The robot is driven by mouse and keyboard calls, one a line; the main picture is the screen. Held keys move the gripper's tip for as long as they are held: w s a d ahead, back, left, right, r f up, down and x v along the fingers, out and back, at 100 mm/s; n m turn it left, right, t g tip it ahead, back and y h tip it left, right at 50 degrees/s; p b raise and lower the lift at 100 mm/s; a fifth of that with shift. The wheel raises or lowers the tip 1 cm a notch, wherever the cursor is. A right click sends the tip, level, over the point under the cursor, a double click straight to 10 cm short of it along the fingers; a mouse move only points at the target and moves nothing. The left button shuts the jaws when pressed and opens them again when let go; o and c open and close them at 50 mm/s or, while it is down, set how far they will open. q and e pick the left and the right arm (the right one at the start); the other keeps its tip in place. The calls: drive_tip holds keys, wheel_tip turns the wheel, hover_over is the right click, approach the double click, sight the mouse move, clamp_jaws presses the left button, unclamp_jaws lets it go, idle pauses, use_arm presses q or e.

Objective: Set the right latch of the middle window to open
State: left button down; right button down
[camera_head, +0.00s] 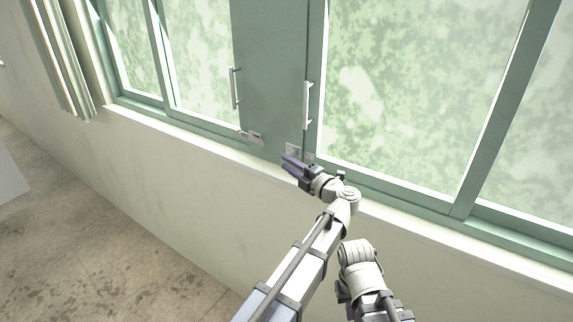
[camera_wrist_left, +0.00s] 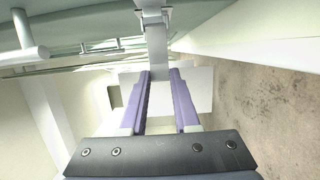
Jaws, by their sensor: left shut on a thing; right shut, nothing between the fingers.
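The right latch (camera_head: 292,149) is a small pale metal fitting low on the middle window's frame, just above the sill. My left gripper (camera_head: 291,163) is directly below and against it, and its purple fingers partly hide it in the head view. In the left wrist view, a grey metal bar (camera_wrist_left: 156,45), which looks like the latch lever, runs down between the purple fingers of my left gripper (camera_wrist_left: 162,80), which are shut on it. The left latch (camera_head: 251,137) is a similar fitting further left. Part of an arm of mine shows at the lower middle, but no right gripper fingers are visible.
Two upright window handles, left (camera_head: 235,88) and right (camera_head: 307,104), stand out from the frames above the latches. The pale sill (camera_head: 206,144) runs along below the windows. A white object (camera_head: 12,172) stands at the far left; the floor (camera_head: 90,230) looks clear.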

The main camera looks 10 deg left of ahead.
use_arm(q)
drive_tip(key=shift+d+g, duration=0.1)
drive_tip(key=shift+g, duration=0.2)
drive_tip(key=c, duration=0.6)
unclamp_jaws()
drive_tip(key=shift+c, duration=0.2)
